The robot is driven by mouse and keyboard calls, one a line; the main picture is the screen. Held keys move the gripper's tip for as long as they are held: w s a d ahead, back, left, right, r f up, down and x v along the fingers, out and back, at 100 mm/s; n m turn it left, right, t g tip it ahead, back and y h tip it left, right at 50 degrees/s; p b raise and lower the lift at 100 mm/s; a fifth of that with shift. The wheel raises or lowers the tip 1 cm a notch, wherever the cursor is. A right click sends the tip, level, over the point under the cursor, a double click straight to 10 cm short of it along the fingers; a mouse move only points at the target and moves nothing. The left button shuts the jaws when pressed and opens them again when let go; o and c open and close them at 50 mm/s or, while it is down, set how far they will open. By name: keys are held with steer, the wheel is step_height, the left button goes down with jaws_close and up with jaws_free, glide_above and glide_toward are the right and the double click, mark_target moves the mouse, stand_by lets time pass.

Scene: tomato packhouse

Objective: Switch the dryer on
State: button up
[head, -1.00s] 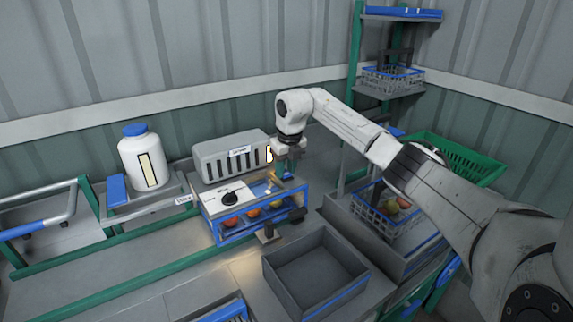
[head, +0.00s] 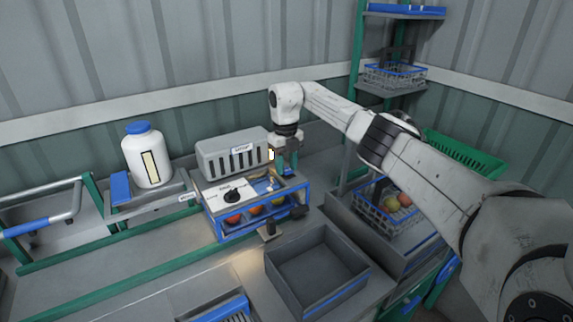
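The dryer appears to be the grey box with dark vertical slots and a small label (head: 228,157), standing behind the blue-framed case. A small pale, lit-looking piece (head: 271,154) shows at its right end; I cannot tell whether it is the switch. A black knob (head: 233,195) sits on the white panel (head: 249,191) on top of the case. My gripper (head: 287,170) points down just right of the dryer's right end, above the case's back right corner. Its fingertips are small and partly merge with the teal parts behind, so their opening is unclear. No held object is visible.
The blue-framed case (head: 222,231) holds several tomatoes. An empty grey bin (head: 319,303) stands in front. A white bottle with a blue cap (head: 147,158) stands at the left. A wire basket with tomatoes (head: 392,230) and a green crate (head: 470,161) are at the right.

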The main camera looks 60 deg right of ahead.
mark_target(285, 169)
steer(key=o, duration=0.3)
step_height(285, 169, up, 11)
steer(key=b, duration=0.2)
steer(key=shift+w, duration=0.15)
steer(key=shift+d+f, duration=0.1)
stand_by(0.7)
